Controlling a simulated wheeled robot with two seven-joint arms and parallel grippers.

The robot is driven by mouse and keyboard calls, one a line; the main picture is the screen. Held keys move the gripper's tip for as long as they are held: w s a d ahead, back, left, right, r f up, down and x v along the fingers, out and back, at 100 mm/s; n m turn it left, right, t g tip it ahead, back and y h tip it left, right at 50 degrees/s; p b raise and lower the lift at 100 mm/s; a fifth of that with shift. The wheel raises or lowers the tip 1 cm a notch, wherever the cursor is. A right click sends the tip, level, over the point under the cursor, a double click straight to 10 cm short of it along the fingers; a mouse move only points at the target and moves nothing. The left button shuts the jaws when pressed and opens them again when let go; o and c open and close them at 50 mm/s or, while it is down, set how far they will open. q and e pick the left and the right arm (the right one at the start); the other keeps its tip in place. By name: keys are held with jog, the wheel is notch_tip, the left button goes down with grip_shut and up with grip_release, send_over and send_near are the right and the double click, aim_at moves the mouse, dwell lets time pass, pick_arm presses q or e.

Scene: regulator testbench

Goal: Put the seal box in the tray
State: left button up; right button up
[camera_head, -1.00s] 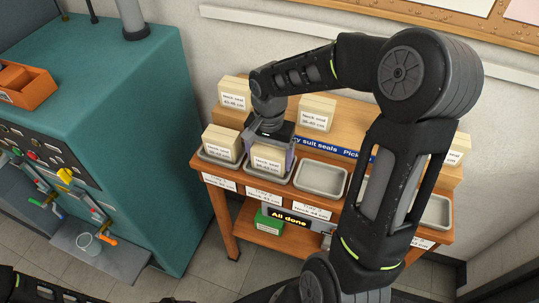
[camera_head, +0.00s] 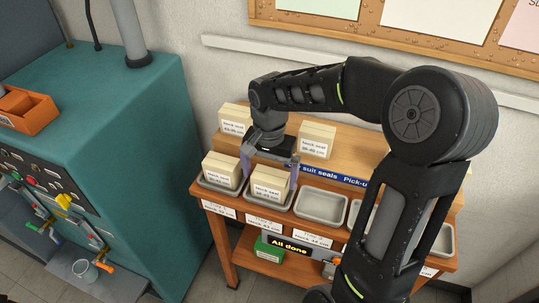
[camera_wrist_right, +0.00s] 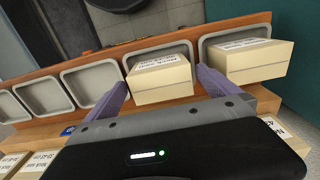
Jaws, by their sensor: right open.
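A cream neck seal box (camera_head: 269,188) with a white label sits in the second grey tray from the left (camera_head: 282,209). It also shows in the right wrist view (camera_wrist_right: 160,80), resting in its tray. My right gripper (camera_head: 270,176) is open above this box, with its purple fingers spread on either side. In the right wrist view, gaps show between the fingers (camera_wrist_right: 163,92) and the box. Another seal box (camera_head: 221,170) sits in the leftmost tray (camera_head: 206,184). My left gripper is out of view.
More seal boxes stand on the raised wooden shelf (camera_head: 345,146), one at its left (camera_head: 236,119) and one near the middle (camera_head: 316,140). An empty tray (camera_head: 322,206) lies right of the filled ones. A teal cabinet (camera_head: 150,150) stands left. My right arm hides the shelf's right part.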

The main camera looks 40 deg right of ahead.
notch_tip(320, 180, up, 8)
